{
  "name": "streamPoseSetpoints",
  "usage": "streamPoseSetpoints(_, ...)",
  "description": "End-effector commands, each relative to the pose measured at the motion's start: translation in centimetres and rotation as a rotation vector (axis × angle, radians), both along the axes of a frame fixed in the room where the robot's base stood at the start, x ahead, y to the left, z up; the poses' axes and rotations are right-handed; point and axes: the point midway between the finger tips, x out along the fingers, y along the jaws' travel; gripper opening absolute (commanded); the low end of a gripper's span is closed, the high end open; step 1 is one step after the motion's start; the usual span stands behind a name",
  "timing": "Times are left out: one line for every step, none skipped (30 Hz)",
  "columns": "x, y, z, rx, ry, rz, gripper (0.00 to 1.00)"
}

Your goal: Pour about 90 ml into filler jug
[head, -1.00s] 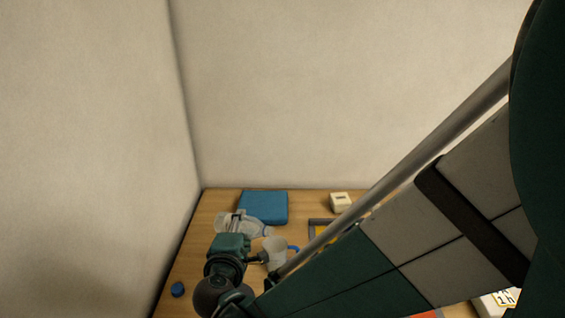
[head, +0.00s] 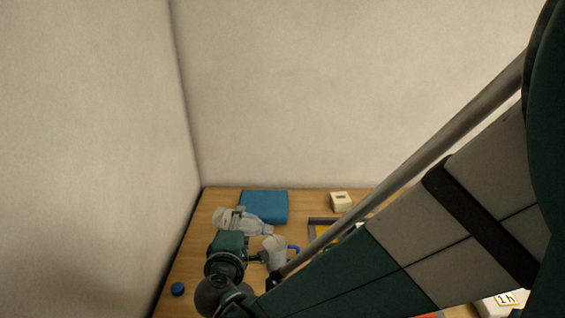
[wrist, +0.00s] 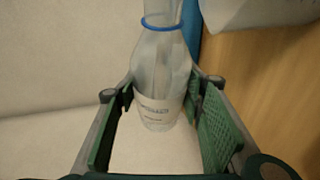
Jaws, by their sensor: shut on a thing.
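My gripper (head: 238,216) is shut on a clear bottle (head: 262,221), which lies tilted well over, its neck toward the right, above the table. In the wrist view the bottle (wrist: 160,85) sits between the green finger pads, with a pale label and a blue ring round its neck. The filler jug (head: 276,250), translucent with a blue handle, stands just right of my gripper, near the bottle's neck. Part of the jug (wrist: 255,12) shows at the wrist view's top right. I cannot tell the liquid level in either, nor see a stream.
A blue box (head: 265,204) lies behind the bottle at the back. A small cream box (head: 341,201) stands to its right. A grey-rimmed tray (head: 322,220) is partly hidden by my arm. A blue cap (head: 178,289) lies at the table's left edge, near the wall.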

Motion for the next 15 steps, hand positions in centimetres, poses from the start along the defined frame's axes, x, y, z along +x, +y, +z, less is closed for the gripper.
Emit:
streamPoseSetpoints(0.01,0.01,0.03,0.001,-0.001,0.0,0.22)
streamPoseSetpoints(0.01,0.0,0.03,0.001,-0.001,0.0,0.22)
streamPoseSetpoints(0.01,0.01,0.05,0.002,-0.001,0.0,0.22)
streamPoseSetpoints(0.02,0.01,0.06,0.003,-0.002,0.0,0.22)
streamPoseSetpoints(0.01,0.0,0.07,0.004,-0.002,0.0,0.22)
streamPoseSetpoints(0.02,0.01,0.09,0.006,-0.003,0.0,0.22)
streamPoseSetpoints(0.02,0.01,0.1,0.007,-0.003,0.0,0.22)
streamPoseSetpoints(0.01,0.0,0.12,0.009,-0.004,-0.001,0.22)
streamPoseSetpoints(0.01,0.01,0.14,0.01,-0.005,0.0,0.22)
streamPoseSetpoints(0.01,0.01,0.16,0.013,-0.006,0.0,0.22)
streamPoseSetpoints(0.01,0.0,0.17,0.014,-0.006,0.0,0.22)
streamPoseSetpoints(0.02,0.01,0.2,0.016,-0.007,0.001,0.22)
streamPoseSetpoints(0.01,0.01,0.23,0.018,-0.008,0.0,0.22)
streamPoseSetpoints(0.01,0.0,0.25,0.02,-0.009,0.0,0.22)
streamPoseSetpoints(0.02,0.0,0.29,0.023,-0.01,0.0,0.22)
